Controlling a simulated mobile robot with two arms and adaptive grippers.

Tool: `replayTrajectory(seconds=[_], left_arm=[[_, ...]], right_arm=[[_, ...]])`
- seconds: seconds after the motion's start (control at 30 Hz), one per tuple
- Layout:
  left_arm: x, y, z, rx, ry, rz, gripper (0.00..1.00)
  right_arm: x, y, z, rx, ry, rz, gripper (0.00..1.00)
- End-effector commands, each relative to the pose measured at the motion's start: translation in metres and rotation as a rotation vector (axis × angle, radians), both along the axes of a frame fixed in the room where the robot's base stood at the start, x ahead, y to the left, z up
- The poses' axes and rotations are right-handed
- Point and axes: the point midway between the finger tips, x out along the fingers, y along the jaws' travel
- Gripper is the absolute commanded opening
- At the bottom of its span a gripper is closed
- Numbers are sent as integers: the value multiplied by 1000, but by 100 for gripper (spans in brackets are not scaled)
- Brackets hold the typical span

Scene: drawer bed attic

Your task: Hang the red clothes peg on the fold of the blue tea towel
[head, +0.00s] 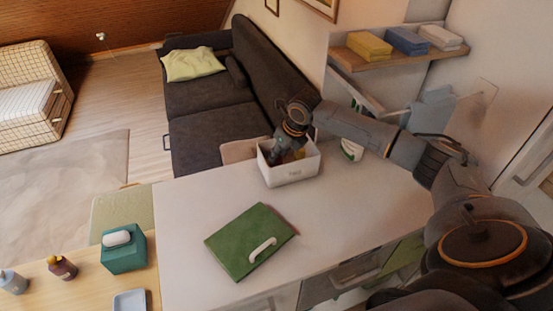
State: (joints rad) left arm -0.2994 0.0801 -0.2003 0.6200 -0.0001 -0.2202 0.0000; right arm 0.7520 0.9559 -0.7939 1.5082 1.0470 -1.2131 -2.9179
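My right gripper (286,150) reaches down into a white box (290,172) at the back edge of the white counter. Its fingertips are partly hidden by the box wall, so I cannot tell whether they are open or shut. I cannot make out a red clothes peg; the box's inside is mostly hidden by the gripper. A pale blue cloth (431,112) hangs from a rail on the right, behind my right arm; it may be the blue tea towel. A folded blue cloth (407,41) also lies on the wall shelf. My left gripper is not in view.
A green panel with a white handle (245,238) lies on the white counter (190,205). A white-and-green bottle (352,150) stands behind my arm. A teal box (124,253), a blue dish (130,300) and small bottles (62,267) are at left. The counter's middle right is clear.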

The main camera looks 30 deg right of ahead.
Motion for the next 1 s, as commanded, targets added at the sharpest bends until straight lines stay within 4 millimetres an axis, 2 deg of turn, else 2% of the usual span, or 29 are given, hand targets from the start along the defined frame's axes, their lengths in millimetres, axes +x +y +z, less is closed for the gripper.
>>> replayTrajectory(seconds=[0.2, 0.4, 0.6, 1.0], left_arm=[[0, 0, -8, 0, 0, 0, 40], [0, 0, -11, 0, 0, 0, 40], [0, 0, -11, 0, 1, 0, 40], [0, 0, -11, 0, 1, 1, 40]], right_arm=[[-17, -4, 43, -2, -4, 0, 32], [-27, -4, 67, 0, -1, 0, 32], [-30, -5, 74, 1, -1, -1, 32], [-30, -5, 74, 0, 0, 0, 32]])
